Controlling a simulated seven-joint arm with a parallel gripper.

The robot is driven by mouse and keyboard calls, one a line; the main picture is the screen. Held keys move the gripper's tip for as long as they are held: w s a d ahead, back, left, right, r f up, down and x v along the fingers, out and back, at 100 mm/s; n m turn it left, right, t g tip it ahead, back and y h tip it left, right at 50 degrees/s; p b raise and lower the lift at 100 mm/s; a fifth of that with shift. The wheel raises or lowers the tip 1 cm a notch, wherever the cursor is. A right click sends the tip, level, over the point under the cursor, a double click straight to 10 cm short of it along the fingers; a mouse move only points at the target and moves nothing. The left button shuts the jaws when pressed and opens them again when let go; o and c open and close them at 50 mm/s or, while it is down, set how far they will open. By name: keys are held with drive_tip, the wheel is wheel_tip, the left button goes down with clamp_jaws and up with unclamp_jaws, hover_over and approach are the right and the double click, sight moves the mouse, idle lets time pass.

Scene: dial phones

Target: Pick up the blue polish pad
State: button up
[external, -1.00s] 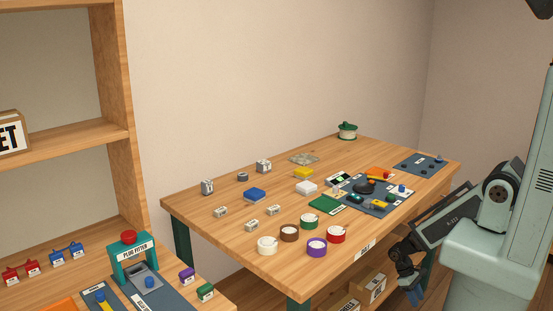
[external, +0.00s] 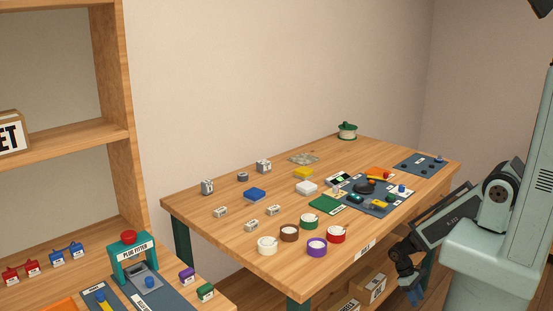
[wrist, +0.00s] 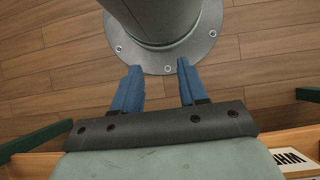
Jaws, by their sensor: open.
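The blue polish pad (external: 254,194) lies flat on the wooden table, left of the white pad (external: 306,188) and in front of the small grey blocks. My gripper (external: 414,295) hangs low beside the table's right front edge, below the tabletop and far from the blue pad. In the wrist view my gripper (wrist: 160,88) shows two blue fingers apart with nothing between them, pointing toward my round base on the floor. The blue pad is not in the wrist view.
A yellow pad (external: 303,173) lies behind the white pad. A dark mat (external: 388,206) with parts lies at the right. A green pad (external: 325,205) lies beside it.

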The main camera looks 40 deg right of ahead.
drive_tip(key=shift+o, duration=0.4)
drive_tip(key=o, duration=0.9)
